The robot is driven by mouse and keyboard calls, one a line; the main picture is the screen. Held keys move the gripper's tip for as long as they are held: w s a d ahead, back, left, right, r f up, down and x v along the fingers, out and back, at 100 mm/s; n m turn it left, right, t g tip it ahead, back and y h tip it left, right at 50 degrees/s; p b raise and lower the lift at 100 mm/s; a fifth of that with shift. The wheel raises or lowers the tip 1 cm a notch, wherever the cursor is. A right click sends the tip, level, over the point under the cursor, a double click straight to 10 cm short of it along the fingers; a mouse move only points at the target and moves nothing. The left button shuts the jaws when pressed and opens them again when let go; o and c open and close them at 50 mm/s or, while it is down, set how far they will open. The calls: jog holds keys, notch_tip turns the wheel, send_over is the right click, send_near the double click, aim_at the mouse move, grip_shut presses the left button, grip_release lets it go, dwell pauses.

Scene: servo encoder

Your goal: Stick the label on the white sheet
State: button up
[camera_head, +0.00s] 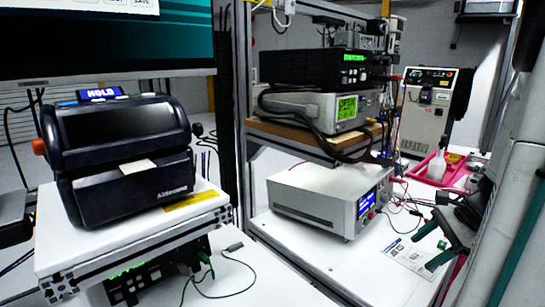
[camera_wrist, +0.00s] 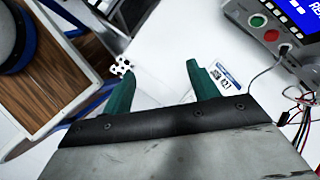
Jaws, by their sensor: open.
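A small pale label (camera_head: 138,166) sticks out of the front slot of the black label printer (camera_head: 120,150) at the left in the head view. The white sheet (camera_head: 405,252) with printed marks lies on the white bench top at the right. Part of a printed sheet (camera_wrist: 228,77) also shows in the wrist view, beyond the right finger. My gripper (camera_head: 430,240) is above the bench near the sheet and partly covers it. Its green fingers are apart and nothing shows between them in the wrist view (camera_wrist: 160,72). The label is not visible in the wrist view.
The printer stands on a raised white platform (camera_head: 130,240). A metal frame post (camera_head: 240,130) stands between it and the bench. A power supply (camera_head: 330,195) with cables sits on the bench, under a wooden shelf (camera_head: 310,140) of instruments. A pink tray (camera_head: 440,170) is behind.

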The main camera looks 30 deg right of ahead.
jog(key=s+a+r+n+g+h, duration=0.1)
jog(key=a+r+n, duration=0.2)
jog(key=a+n, duration=0.4)
jog(key=s+a+r+n+g+h, duration=0.1)
jog(key=a+r+n, duration=0.2)
jog(key=a+n, duration=0.5)
jog(key=a+r+n+g+h, duration=0.1)
jog(key=a+r+n, duration=0.3)
jog(key=a, duration=1)
jog(key=shift+s+a+n+h, duration=0.4)
jog(key=shift+n+h, duration=0.2)
jog(key=shift+n, duration=1.3)
